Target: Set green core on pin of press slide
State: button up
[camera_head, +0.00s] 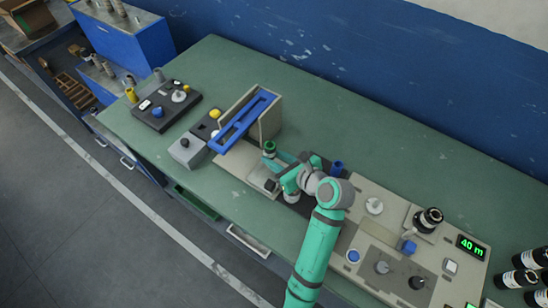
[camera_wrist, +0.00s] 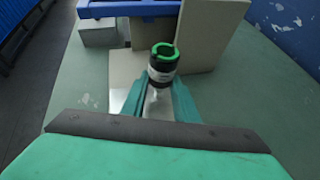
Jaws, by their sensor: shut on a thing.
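The green core (camera_head: 270,147) is a small dark cylinder with a green top, and it stands upright in my gripper (camera_head: 273,157). In the wrist view the green core (camera_wrist: 163,62) sits between the two teal fingers of my gripper (camera_wrist: 162,88), which are shut on it. The press (camera_head: 268,122) is a beige upright housing with a blue slotted bar across it, left of and behind the core. Its pale base plate (camera_head: 238,166) extends forward, close to the gripper. I cannot make out the pin of the slide. I cannot tell whether the core touches anything below.
A grey box with a black knob (camera_head: 187,150) and a dark control panel (camera_head: 165,106) stand left of the press. A blue cylinder (camera_head: 337,167) and a beige machine panel (camera_head: 375,240) lie to the right. The green table (camera_head: 330,110) is clear behind.

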jog(key=shift+a+f, duration=0.1)
jog(key=shift+f, duration=0.65)
dwell(0.7)
jog(key=shift+w+f, duration=0.1)
jog(key=shift+d+f, duration=0.15)
jog(key=shift+d, duration=0.05)
jog(key=shift+a, duration=0.2)
jog(key=shift+f, duration=0.25)
